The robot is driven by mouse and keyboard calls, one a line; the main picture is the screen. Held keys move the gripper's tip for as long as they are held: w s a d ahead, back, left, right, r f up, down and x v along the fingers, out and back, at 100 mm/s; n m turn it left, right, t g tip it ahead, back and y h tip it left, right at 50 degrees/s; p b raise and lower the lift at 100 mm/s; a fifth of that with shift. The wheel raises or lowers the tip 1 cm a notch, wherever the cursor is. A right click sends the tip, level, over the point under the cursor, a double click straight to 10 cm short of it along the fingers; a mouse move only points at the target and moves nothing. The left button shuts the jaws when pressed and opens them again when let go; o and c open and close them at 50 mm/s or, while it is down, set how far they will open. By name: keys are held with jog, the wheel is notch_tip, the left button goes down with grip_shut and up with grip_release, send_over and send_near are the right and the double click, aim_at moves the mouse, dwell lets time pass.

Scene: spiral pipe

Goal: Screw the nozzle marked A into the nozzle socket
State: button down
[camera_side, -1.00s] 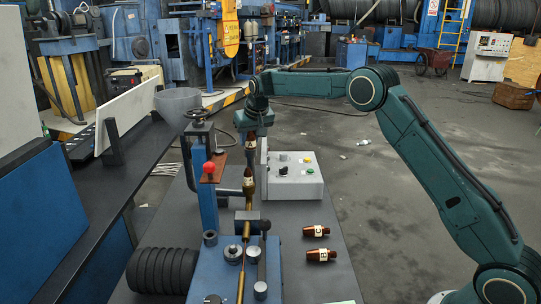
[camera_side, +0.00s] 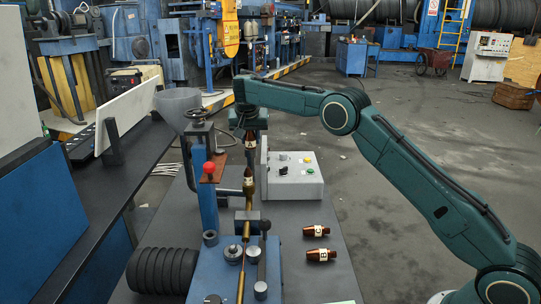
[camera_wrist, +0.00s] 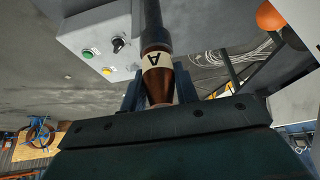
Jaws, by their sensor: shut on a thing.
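My gripper (camera_side: 249,131) points down above the machine on the table, shut on the nozzle marked A. In the wrist view that nozzle is copper-coloured (camera_wrist: 158,84) with a cream band lettered A, and a dark cylinder extends from it to the top edge. My gripper (camera_wrist: 158,95) has one finger on each side of it. In the side view the held nozzle (camera_side: 251,155) looks dark and upright, in line above a brass fitting (camera_side: 248,200) with a dark top and light band, likely the socket side. I cannot tell whether they touch.
Two other copper nozzles, a lettered one (camera_side: 316,231) and another (camera_side: 320,255), lie on the table to the right. A grey control box (camera_side: 292,176) stands close right of my gripper. A blue post with a red knob (camera_side: 209,168) stands close left.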

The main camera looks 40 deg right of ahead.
jog(key=c, duration=1)
grip_release()
jog(key=v, duration=0.7)
jog(key=shift+r, duration=0.2)
jog(key=shift+s, duration=0.15)
